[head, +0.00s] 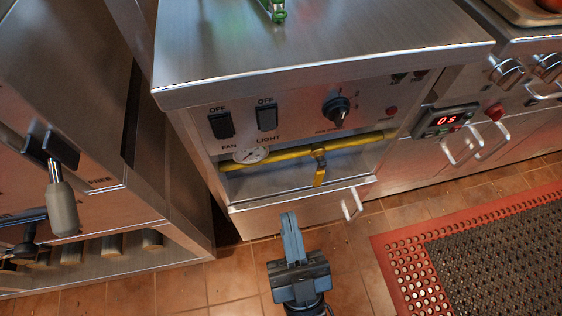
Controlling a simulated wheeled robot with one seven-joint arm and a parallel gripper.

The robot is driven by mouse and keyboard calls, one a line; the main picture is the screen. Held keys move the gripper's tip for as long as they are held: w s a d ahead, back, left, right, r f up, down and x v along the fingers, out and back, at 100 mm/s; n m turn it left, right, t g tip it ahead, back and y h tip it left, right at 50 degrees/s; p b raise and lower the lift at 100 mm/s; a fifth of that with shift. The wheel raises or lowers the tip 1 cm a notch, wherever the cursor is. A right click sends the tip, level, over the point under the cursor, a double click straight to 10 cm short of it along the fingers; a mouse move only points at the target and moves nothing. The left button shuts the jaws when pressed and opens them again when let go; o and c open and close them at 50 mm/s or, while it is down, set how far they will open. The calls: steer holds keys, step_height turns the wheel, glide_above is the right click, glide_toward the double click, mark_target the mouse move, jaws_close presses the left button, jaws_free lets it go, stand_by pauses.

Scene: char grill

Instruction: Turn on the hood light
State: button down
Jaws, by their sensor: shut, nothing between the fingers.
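The light switch (267,117) is a dark rocker on the steel control panel, with "OFF" above it and "LIGHT" below it. Its tilt is too small to tell. A similar fan switch (221,125) sits just left of it, also labelled "OFF" above. A black round knob (336,110) is to the right on the same panel. My gripper (290,216) is shut and empty, in front of and below the panel, apart from the switches in the picture. The hood and its lamp are not in view.
Below the switches are a pressure gauge (251,155) and a yellow pipe (300,151) with a yellow valve handle (319,168). A steel countertop (330,45) overhangs the panel. A steel cabinet (80,110) stands at left. A red-edged mat (400,262) lies at right.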

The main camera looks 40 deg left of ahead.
mark_target(269, 125)
steer(key=x, duration=0.4)
steer(key=f+x, duration=0.1)
steer(key=x, duration=0.2)
steer(key=a+x, duration=0.1)
steer(key=x, duration=0.3)
steer(key=shift+w+a+f+p, duration=0.1)
steer(key=shift+w+a+p, duration=0.15)
steer(key=shift+w, duration=0.35)
steer(key=shift+w+a+f, duration=0.1)
steer(key=shift+w+a, duration=0.3)
steer(key=shift+w+a+f+y+b, duration=0.15)
steer(key=shift+f+y+b, duration=0.15)
steer(key=shift+b, duration=0.65)
steer(key=shift+r, duration=0.25)
steer(key=v, duration=0.8)
